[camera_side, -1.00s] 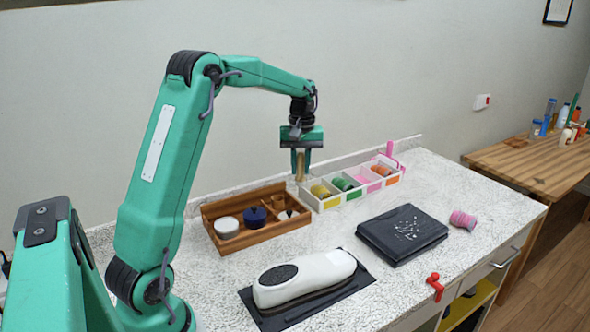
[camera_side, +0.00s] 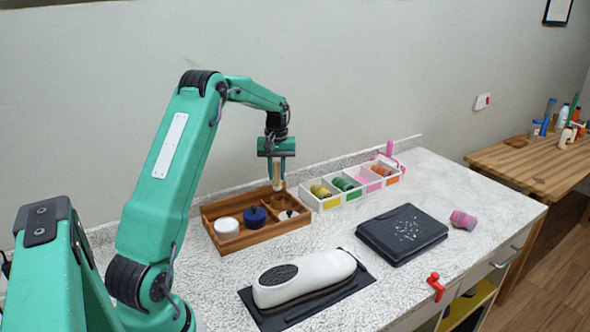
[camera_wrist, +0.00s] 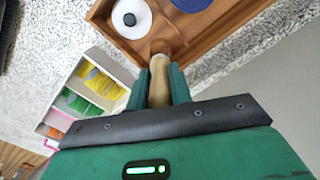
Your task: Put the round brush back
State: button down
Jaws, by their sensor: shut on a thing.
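My gripper (camera_side: 277,176) is shut on the round brush (camera_side: 278,184), a pale tan, upright stick. In the wrist view the brush (camera_wrist: 159,82) sits between the two green fingers, with its far end at a brownish round spot by the tray's edge. The wooden tray (camera_side: 236,243) is below, and the gripper is over its back right part. The tray holds a white round pot (camera_side: 227,227), a dark blue pot (camera_side: 255,216) and a small white piece with a dark knob (camera_side: 289,215). The brush's lower end is hard to make out against the tray.
A white divided box (camera_side: 327,204) with coloured rolls adjoins the tray's right side. A white shoe-like object (camera_side: 305,277) on a dark mat and a black case (camera_side: 402,235) lie in front. A pink spool (camera_side: 463,220) lies at right. Speckled counter is clear between them.

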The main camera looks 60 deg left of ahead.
aim_at(277, 180)
jog(key=shift+f, duration=0.1)
jog(key=shift+f, duration=1.9)
jog(key=shift+f, duration=0.6)
jog(key=c, duration=1.3)
grip_release()
jog(key=shift+o, duration=0.2)
jog(key=shift+r, duration=0.1)
notch_tip(277, 180, up, 13)
jog(key=shift+w+a+f, duration=0.1)
jog(key=shift+w+a, duration=0.05)
